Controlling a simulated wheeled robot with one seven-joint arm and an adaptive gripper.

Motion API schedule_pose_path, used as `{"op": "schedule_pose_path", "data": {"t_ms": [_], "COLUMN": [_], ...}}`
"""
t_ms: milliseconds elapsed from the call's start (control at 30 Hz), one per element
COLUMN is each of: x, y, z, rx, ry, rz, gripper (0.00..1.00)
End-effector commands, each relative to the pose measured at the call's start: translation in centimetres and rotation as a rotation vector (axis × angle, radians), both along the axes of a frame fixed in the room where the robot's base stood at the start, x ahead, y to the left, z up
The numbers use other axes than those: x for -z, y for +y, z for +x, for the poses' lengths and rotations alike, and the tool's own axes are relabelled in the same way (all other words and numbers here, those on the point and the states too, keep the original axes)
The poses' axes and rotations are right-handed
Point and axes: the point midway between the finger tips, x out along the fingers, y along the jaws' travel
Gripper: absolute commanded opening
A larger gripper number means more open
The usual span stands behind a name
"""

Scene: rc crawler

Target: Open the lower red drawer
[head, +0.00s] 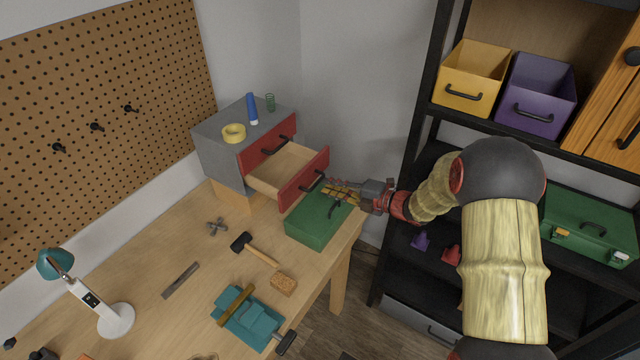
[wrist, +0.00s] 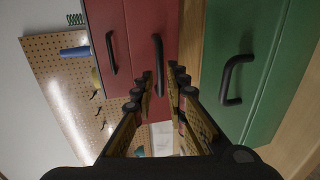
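The grey cabinet (head: 215,157) has two red-fronted drawers. The lower red drawer (head: 292,191) is pulled well out, its pale wooden inside showing. The upper red drawer (head: 252,155) is shut. My gripper (head: 330,186) is in front of the lower drawer, above the green toolbox (head: 318,229). In the wrist view, the lower drawer's dark handle (wrist: 158,62) reaches between my parted fingertips (wrist: 166,78), nearer the left finger. No firm grip on it shows. The upper drawer's handle (wrist: 111,53) is to the left, and the toolbox handle (wrist: 232,80) to the right.
The green toolbox sits close under the open drawer. Yellow tape (head: 234,133) and a blue bottle (head: 252,109) stand on the cabinet. A hammer (head: 258,250) and a teal vise (head: 250,318) lie on the bench. A black shelf rack (head: 398,215) stands to the right.

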Motion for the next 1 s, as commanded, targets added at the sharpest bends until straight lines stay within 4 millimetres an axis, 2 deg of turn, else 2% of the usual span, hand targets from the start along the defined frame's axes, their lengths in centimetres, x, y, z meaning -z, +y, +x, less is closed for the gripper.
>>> {"op": "schedule_pose_path", "data": {"t_ms": [33,200,400,1000], "x": [-0.2,-0.8,-1.3,-1.3], "y": [-1.0,-3.3,-4.8,-5.0], "z": [-0.7,-2.5,-3.7,-4.0], "rx": [0.004,0.003,0.001,0.000], "ry": [0.001,0.001,0.000,0.006], "rz": [0.000,-0.001,0.000,0.004], "gripper": [0.14,0.14,0.14,0.14]}}
